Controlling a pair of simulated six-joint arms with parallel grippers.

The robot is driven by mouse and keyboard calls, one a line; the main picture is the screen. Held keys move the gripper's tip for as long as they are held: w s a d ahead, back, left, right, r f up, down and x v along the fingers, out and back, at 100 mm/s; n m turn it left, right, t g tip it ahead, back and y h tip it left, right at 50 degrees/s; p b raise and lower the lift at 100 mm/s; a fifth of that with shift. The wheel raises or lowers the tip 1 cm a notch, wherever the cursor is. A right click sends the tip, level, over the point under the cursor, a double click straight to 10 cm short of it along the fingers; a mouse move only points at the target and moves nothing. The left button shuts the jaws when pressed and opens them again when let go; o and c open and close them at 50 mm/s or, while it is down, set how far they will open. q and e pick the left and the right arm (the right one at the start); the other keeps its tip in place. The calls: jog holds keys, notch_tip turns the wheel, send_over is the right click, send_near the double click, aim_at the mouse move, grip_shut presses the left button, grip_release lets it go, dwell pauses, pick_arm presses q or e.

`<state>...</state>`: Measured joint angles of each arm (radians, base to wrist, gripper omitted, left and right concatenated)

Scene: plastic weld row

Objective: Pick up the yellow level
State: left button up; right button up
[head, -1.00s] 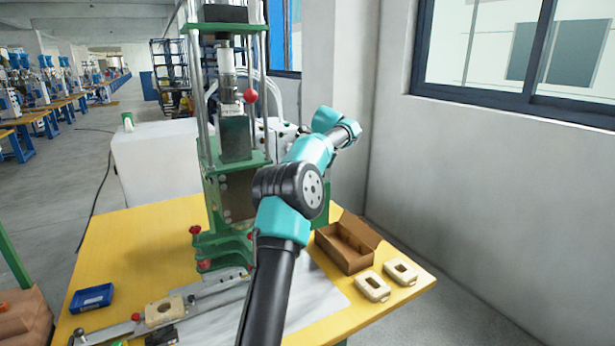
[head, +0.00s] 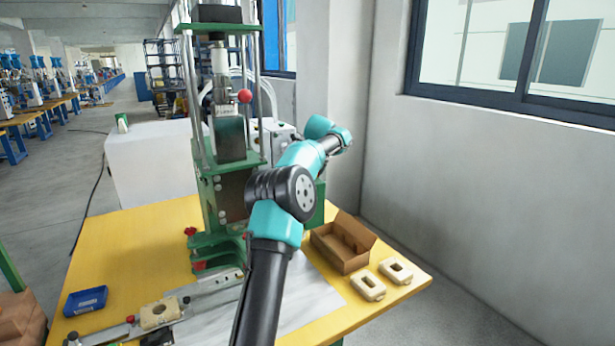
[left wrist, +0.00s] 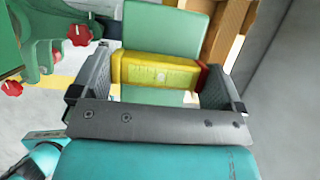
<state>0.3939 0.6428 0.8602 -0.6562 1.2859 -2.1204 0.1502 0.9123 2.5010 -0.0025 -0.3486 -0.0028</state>
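The yellow level (left wrist: 160,72) shows in the left wrist view as a short yellow bar with a red end on the right. It lies across the space between the two fingers of my left gripper (left wrist: 162,80). The fingers are spread wide, one near each end of the bar; I cannot tell whether they touch it. Green surfaces (left wrist: 165,28) show behind and below the level. In the head view one teal and black arm reaches up the middle beside the green press; its gripper and the level are hidden there. My right gripper is not in view.
The green press (head: 228,180) stands on the yellow table (head: 140,240). An open cardboard box (head: 342,245) and two cream parts (head: 368,287) lie right of the arm. A blue tray (head: 86,300) and a metal rail (head: 200,290) lie at left. A wall borders the right side.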

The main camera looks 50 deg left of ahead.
pick_arm(q)
jog(key=shift+c, duration=0.8)
jog(key=shift+r, duration=0.15)
jog(key=shift+r, duration=1.65)
jog(key=s+d+r, duration=0.1)
jog(key=s+d, duration=0.9)
jog(key=d, duration=0.2)
jog(key=shift+s+r, duration=0.2)
jog(key=shift+s, duration=0.1)
